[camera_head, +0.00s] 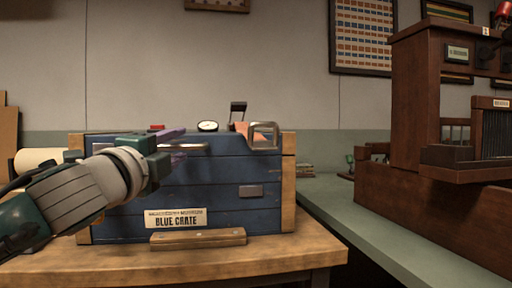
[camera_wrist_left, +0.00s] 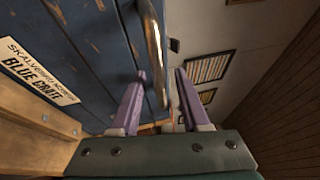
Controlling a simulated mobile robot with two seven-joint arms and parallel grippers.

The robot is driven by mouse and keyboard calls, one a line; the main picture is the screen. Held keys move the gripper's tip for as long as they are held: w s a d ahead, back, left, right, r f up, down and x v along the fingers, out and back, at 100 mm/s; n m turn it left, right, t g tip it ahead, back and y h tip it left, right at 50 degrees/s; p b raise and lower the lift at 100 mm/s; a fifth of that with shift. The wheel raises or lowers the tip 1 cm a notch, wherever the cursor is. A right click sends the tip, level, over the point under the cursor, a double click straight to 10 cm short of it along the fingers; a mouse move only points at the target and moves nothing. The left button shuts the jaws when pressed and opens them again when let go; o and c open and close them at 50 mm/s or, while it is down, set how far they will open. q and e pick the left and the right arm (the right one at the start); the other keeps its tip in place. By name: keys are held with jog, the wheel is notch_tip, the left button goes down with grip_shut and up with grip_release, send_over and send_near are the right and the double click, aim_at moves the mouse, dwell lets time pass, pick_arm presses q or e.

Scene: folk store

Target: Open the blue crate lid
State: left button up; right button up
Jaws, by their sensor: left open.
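The blue crate (camera_head: 225,205), with wooden corner posts and a "BLUE CRATE" label (camera_head: 175,218), stands on a wooden table. Its lid (camera_head: 215,140) looks shut along the top. A metal bar handle (camera_head: 190,147) runs across the upper front; it also shows in the left wrist view (camera_wrist_left: 154,45). My left gripper (camera_head: 176,149) is at this handle, left of the crate's middle. In the left wrist view its purple fingers (camera_wrist_left: 160,74) are open, one on each side of the bar; contact cannot be told. My right gripper is not in view.
A square metal loop (camera_head: 263,136) sits at the crate's upper right. A round gauge (camera_head: 207,126) shows at its top edge. A wooden block (camera_head: 198,239) lies before the crate. A green counter (camera_head: 375,235) and large brown wooden cabinet (camera_head: 410,110) stand to the right.

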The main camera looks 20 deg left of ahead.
pick_arm(q)
grip_shut()
dwell(1.4)
